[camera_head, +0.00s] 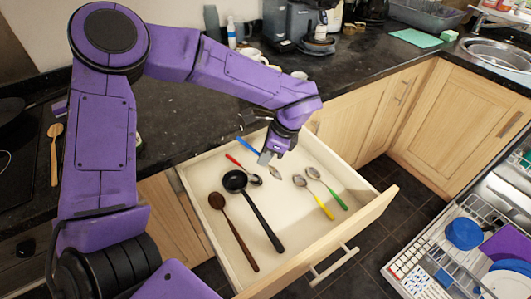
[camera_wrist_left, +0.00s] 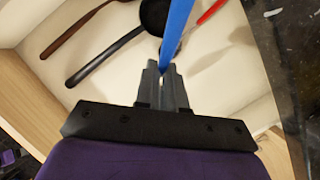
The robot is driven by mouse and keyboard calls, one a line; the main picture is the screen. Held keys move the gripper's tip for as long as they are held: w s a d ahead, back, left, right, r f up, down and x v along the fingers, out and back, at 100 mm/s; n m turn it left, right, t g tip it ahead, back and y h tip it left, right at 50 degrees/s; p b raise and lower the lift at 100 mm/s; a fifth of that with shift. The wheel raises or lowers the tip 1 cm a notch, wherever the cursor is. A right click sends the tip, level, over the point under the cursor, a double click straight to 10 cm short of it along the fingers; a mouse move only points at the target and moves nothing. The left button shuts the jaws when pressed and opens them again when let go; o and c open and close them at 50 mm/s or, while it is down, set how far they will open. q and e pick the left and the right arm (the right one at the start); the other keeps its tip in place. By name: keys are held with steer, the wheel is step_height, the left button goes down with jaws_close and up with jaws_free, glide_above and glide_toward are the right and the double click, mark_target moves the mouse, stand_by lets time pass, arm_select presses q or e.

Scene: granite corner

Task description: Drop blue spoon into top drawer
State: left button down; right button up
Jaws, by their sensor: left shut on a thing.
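The blue spoon shows its blue handle (camera_head: 246,144) in the head view, beside my left gripper (camera_head: 266,157). The gripper is over the back part of the open top drawer (camera_head: 372,211). In the left wrist view the blue handle (camera_wrist_left: 178,28) runs up from between the closed fingers (camera_wrist_left: 164,76). My left gripper is shut on it. A metal spoon bowl (camera_head: 276,171) shows just below the gripper; I cannot tell for sure that it belongs to the blue spoon. My right gripper is not in view.
The drawer holds a black ladle (camera_head: 262,217), a brown spoon (camera_head: 235,232), a red-handled spoon (camera_head: 234,160), a yellow-handled one (camera_head: 322,207) and a green-handled one (camera_head: 335,197). The dark counter (camera_head: 190,110) lies behind. An open dishwasher rack (camera_head: 430,250) stands at right.

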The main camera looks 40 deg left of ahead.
arm_select(q)
steer(key=c, duration=1.5)
jaws_free()
steer(key=o, duration=0.4)
steer(key=shift+s+r, duration=0.1)
steer(key=shift+s, duration=0.05)
steer(key=shift+c, duration=0.2)
steer(key=shift+w+d+r, duration=0.1)
steer(key=shift+w+r, duration=0.1)
steer(key=shift+r, duration=0.1)
steer(key=b+v, duration=0.1)
steer(key=v, duration=0.9)
steer(key=shift+s, duration=0.15)
